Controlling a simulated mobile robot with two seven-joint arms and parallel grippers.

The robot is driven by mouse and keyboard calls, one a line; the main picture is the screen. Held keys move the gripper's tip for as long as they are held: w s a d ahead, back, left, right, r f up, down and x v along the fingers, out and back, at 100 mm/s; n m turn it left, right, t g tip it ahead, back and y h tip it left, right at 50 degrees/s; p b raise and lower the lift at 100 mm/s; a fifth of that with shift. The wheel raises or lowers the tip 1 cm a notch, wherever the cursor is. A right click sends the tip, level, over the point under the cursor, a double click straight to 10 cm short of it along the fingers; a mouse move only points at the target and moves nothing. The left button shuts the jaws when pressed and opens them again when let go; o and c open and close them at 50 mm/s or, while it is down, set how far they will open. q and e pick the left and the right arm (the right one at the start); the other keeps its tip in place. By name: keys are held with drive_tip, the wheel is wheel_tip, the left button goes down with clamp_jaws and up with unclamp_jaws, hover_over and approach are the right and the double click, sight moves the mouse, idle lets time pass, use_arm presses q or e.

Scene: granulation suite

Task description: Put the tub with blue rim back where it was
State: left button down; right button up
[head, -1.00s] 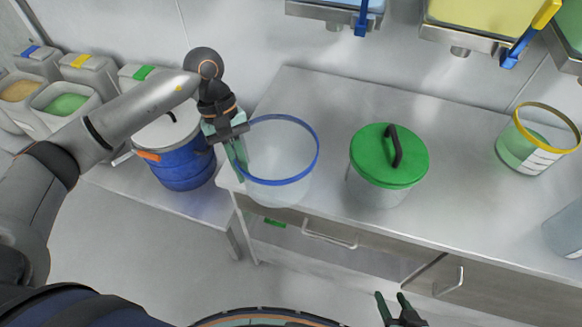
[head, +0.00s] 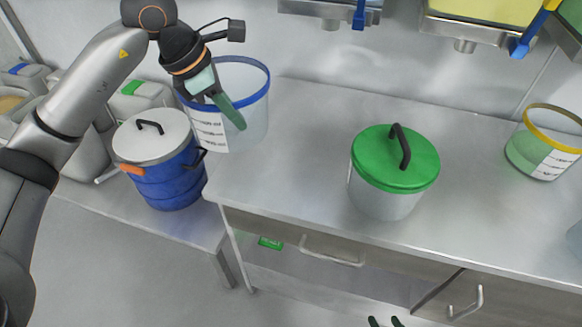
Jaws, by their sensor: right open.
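The clear tub with the blue rim (head: 253,112) is at the left end of the steel counter, overlapping its left edge in the picture. Its label faces me, and it looks roughly upright. My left gripper (head: 222,100) is at the tub's near-left rim with its fingers pointing down, and appears shut on the rim. The gripper hides part of the rim, and I cannot clearly see whether the tub's base touches anything. My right gripper (head: 385,322) shows only its two dark fingertips at the bottom edge, apart and empty.
A green-lidded tub (head: 370,200) stands mid-counter, and a yellow-rimmed tub (head: 525,155) at the right. A blue drum with a white lid (head: 165,185) stands on a lower bench at the left. The counter (head: 295,150) is clear left of the green lid. Hoppers hang above.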

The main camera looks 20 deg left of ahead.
use_arm(q)
drive_tip(key=d+f, duration=0.3)
drive_tip(key=w+d+f, duration=0.1)
drive_tip(key=d+f, duration=0.6)
drive_tip(key=f, duration=0.1)
drive_tip(key=shift+w+d+f+p, duration=0.15)
drive_tip(key=shift+w+d+p, duration=0.05)
drive_tip(key=shift+d+p, duration=0.2)
drive_tip(key=shift+f, duration=0.2)
use_arm(e)
drive_tip(key=shift+s+d+r, duration=0.1)
drive_tip(key=shift+d+r, duration=0.05)
drive_tip(key=shift+d, duration=0.25)
use_arm(q)
drive_tip(key=c, duration=1.1)
unclamp_jaws()
drive_tip(key=shift+f, duration=0.1)
